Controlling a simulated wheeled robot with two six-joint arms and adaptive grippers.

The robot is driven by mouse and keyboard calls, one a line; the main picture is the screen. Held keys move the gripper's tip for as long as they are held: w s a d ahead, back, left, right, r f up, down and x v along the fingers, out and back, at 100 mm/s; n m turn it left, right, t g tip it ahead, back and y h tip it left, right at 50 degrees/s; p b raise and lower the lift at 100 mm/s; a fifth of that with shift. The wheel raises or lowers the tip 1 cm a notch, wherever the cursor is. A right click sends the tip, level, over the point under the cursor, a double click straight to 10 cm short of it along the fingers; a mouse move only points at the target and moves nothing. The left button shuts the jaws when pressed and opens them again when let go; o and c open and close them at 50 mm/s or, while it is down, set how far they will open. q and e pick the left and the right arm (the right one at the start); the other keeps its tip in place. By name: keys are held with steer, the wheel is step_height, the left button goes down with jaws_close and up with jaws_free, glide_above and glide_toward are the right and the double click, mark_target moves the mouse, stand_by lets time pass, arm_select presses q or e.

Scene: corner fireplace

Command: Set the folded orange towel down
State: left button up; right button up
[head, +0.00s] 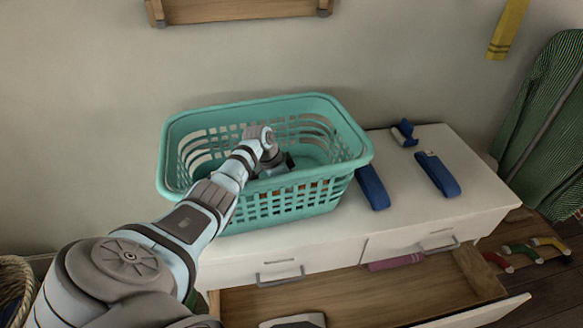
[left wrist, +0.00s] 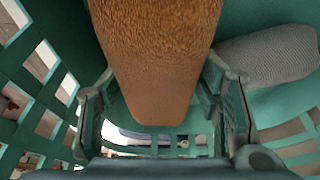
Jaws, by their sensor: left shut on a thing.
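The folded orange towel (left wrist: 160,60) fills the upper middle of the left wrist view, between the two fingers of my left gripper (left wrist: 157,108). The gripper is shut on it. In the head view my left arm reaches from the lower left over the near rim of the teal laundry basket (head: 345,120), and my left gripper (head: 284,163) is down inside it. There the towel is mostly hidden by the arm and basket wall; only orange bits show through the slots. I cannot tell whether it touches the basket floor. My right gripper is not in view.
A grey cloth (left wrist: 270,55) lies beside the towel in the basket. The basket stands on a white cabinet (head: 405,215) with an open drawer (head: 370,300) below. Blue folded items (head: 437,174) lie to its right.

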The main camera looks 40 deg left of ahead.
arm_select(q)
steer(key=shift+f, duration=0.2)
steer(key=o, duration=1.3)
steer(key=shift+r, duration=0.1)
steer(key=p+v, duration=0.2)
steer(key=v, duration=0.2)
steer(key=shift+w+r, duration=0.1)
steer(key=shift+r, duration=0.25)
steer(key=p+v, duration=0.1)
steer(key=v, duration=0.7)
steer(key=shift+s+r+p, duration=0.2)
steer(key=shift+p, duration=0.1)
